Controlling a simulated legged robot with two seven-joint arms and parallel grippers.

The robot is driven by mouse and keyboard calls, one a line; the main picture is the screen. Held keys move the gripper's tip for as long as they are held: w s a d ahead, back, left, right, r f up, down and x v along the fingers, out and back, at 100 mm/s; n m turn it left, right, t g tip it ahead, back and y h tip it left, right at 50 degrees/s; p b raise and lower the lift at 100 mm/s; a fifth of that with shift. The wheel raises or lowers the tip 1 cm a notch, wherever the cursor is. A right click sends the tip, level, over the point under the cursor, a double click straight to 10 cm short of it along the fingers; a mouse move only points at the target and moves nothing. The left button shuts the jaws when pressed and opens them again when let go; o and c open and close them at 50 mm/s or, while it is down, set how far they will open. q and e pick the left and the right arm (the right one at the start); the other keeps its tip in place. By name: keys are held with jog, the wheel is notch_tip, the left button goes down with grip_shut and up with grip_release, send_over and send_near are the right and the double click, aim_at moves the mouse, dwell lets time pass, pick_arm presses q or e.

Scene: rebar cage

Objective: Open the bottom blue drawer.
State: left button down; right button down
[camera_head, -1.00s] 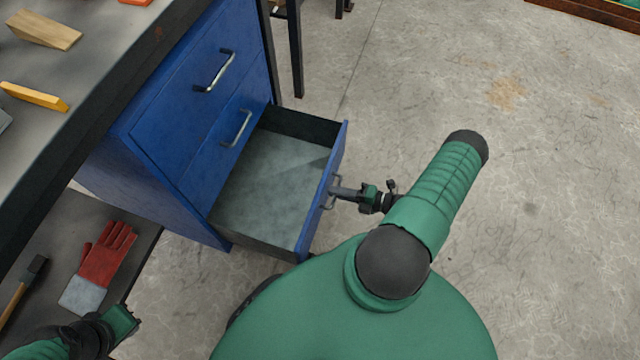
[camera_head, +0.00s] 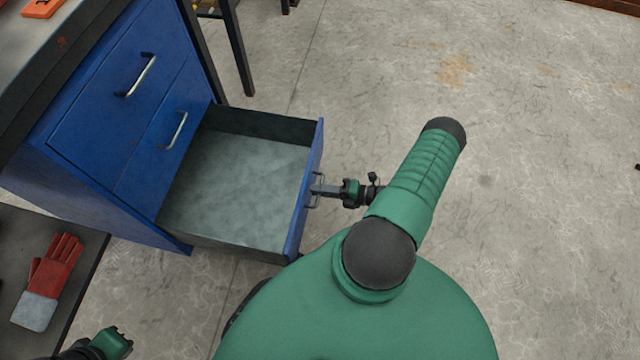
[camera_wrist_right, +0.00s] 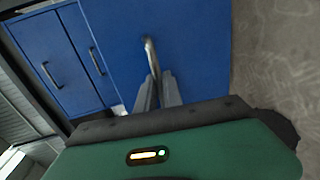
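The bottom blue drawer (camera_head: 309,190) is pulled well out of the blue cabinet (camera_head: 85,185), and its grey inside is empty. My right gripper (camera_head: 318,190) is at the handle on the drawer's front. In the right wrist view the two fingers (camera_wrist_right: 157,92) are close together around the lower part of the metal handle (camera_wrist_right: 151,55), against the blue front. The fingers look shut on it. My left gripper (camera_head: 112,343) shows only in part at the bottom left, away from the drawer; its fingertips are not clear.
Two upper drawers (camera_head: 118,95) with metal handles are shut. A workbench top (camera_head: 25,60) overhangs the cabinet at the left. A red and grey glove (camera_head: 50,280) lies on a low dark shelf (camera_head: 85,262). Open concrete floor (camera_head: 530,200) lies to the right.

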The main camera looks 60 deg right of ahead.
jog(key=c, duration=1.8)
grip_release()
jog(key=shift+s+a+f, duration=0.1)
jog(key=shift+a+f, duration=0.05)
jog(key=shift+f, duration=0.05)
jog(key=shift+o, duration=0.2)
jog(key=shift+r, duration=0.1)
jog(key=p+v, duration=0.3)
jog(key=v, duration=1.3)
jog(key=shift+s+d, duration=0.25)
jog(key=shift+s, duration=0.1)
